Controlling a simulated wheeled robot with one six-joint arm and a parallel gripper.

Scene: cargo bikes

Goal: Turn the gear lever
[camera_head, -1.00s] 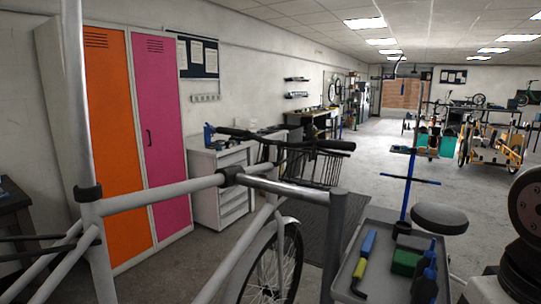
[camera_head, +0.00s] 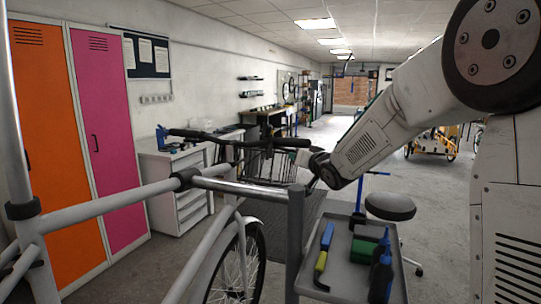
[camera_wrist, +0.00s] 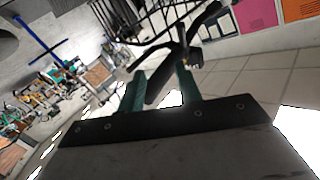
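The bike's handlebar (camera_head: 228,141) runs across the middle of the head view, with a dark grip at its right end. My gripper (camera_head: 306,158) is close to that grip end, partly hidden by my arm. In the wrist view my gripper (camera_wrist: 160,74) shows two green fingers standing apart. The dark handlebar grip (camera_wrist: 158,85) shows in the gap between them; I cannot tell whether they touch it. A thin dark lever-like part (camera_wrist: 185,38) stands out near the right finger. I cannot tell for sure whether it is the gear lever.
A wire basket (camera_head: 265,164) hangs below the handlebar. A grey tool tray (camera_head: 345,262) with coloured items stands at the lower right, with a stool (camera_head: 390,206) behind it. Lockers (camera_head: 100,130) and a drawer cabinet (camera_head: 180,195) line the left wall.

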